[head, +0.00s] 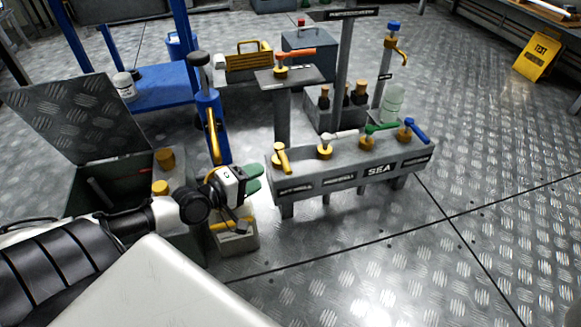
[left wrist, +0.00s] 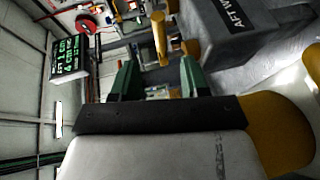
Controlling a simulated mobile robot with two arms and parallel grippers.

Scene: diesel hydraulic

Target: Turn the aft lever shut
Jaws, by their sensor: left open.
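The aft lever is a yellow handle (head: 284,160) on the left end of the grey valve manifold (head: 345,172). It points towards the manifold's front edge. The label under it is too small to read in the head view, but the left wrist view shows a block label starting "AFT W" (left wrist: 245,12) beside a yellow handle (left wrist: 159,40). My left gripper (head: 258,178), with green fingertips, is just left of the manifold, apart from the lever. In the left wrist view its fingers (left wrist: 160,78) are spread, with the handle beyond the gap. My right gripper is not in view.
White (head: 340,135), green (head: 382,127) and blue (head: 417,133) levers stand along the manifold. An orange lever (head: 295,53) sits on a stand behind. A blue-and-yellow hand pump (head: 211,125) and an open-lidded box (head: 85,120) are at left.

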